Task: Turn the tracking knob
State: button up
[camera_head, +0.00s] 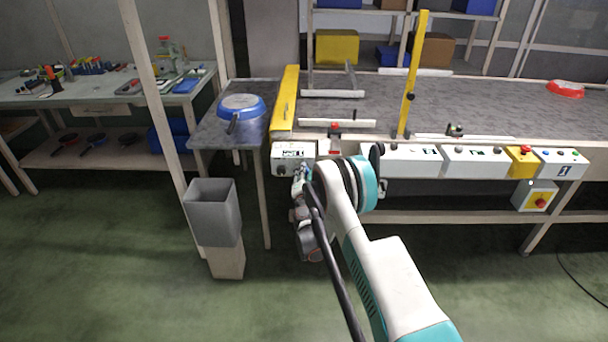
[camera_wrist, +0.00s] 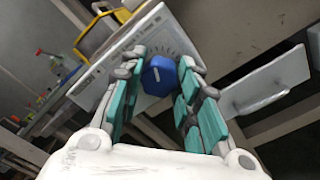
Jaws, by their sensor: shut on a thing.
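The tracking knob (camera_wrist: 159,76) is blue with a white pointer mark and sits on a white control box with a printed dial. My gripper (camera_wrist: 164,72) has its teal-padded fingers on either side of the knob and is shut on it in the wrist view. In the head view the white box (camera_head: 293,158) is at the left end of the conveyor front. My gripper (camera_head: 303,178) is in front of this box there, and the knob is hidden behind my gripper and arm.
A grey bin (camera_head: 213,212) stands left of my arm. A blue pan (camera_head: 241,107) lies on the side table. More control boxes (camera_head: 475,161) line the conveyor front to the right, with a yellow post (camera_head: 414,75) above. A red pan (camera_head: 566,89) is on the conveyor at far right.

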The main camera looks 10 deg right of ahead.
jog(key=shift+f+m+h, duration=0.1)
jog(key=shift+m+h, duration=0.3)
jog(key=shift+m, duration=4.6)
jog(key=o, duration=1.1)
jog(key=shift+d, duration=0.1)
jog(key=shift+s, duration=0.15)
jog(key=v, duration=0.7)
jog(key=shift+s, duration=0.15)
